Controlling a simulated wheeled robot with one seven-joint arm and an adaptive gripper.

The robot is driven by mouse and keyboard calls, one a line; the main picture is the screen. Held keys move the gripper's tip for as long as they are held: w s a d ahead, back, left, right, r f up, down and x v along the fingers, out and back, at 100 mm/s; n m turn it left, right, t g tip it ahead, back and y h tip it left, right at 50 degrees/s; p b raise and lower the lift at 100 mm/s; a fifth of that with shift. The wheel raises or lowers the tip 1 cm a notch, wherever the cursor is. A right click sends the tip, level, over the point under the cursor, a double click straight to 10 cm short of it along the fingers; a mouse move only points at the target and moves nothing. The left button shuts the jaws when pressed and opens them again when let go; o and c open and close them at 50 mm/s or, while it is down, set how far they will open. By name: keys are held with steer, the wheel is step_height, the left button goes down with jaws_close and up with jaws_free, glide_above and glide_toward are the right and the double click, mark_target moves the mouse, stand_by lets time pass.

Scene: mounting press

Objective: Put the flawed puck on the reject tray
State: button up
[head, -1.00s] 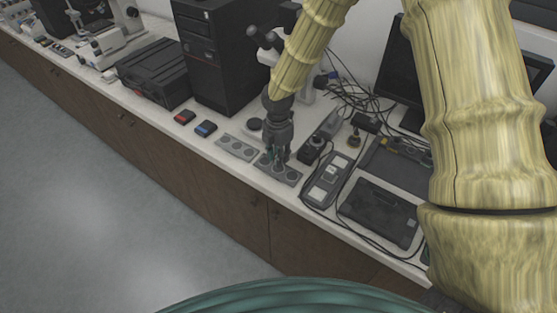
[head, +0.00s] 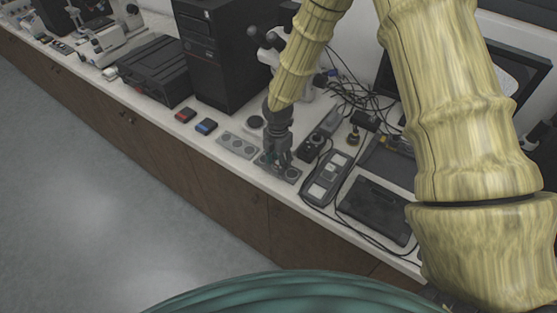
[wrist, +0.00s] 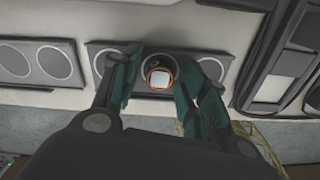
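A dark round puck (wrist: 160,84) with an orange-edged pale square on top shows in the wrist view, at the middle recess of a grey tray (wrist: 92,47). In the head view this tray (head: 291,179) lies near the bench's front edge, partly hidden by my gripper. My gripper (head: 275,162) points down over it. In the wrist view my gripper's teal fingers (wrist: 158,66) stand on either side of the puck, close to it; a narrow gap seems to show on the left. Which tray is the reject tray, and the puck's flaw, I cannot tell.
A second grey tray (head: 237,145) with round recesses lies just left, and also shows in the wrist view (wrist: 40,62). Red (head: 186,115) and blue (head: 206,127) small boxes lie further left. A control box (head: 328,178) and a dark tablet (head: 376,209) stand close on the right.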

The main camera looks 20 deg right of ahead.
step_height(320, 180, up, 12)
steer(key=b, duration=0.2)
steer(key=shift+r+b, duration=0.15)
steer(key=shift+b, duration=0.25)
stand_by(0.5)
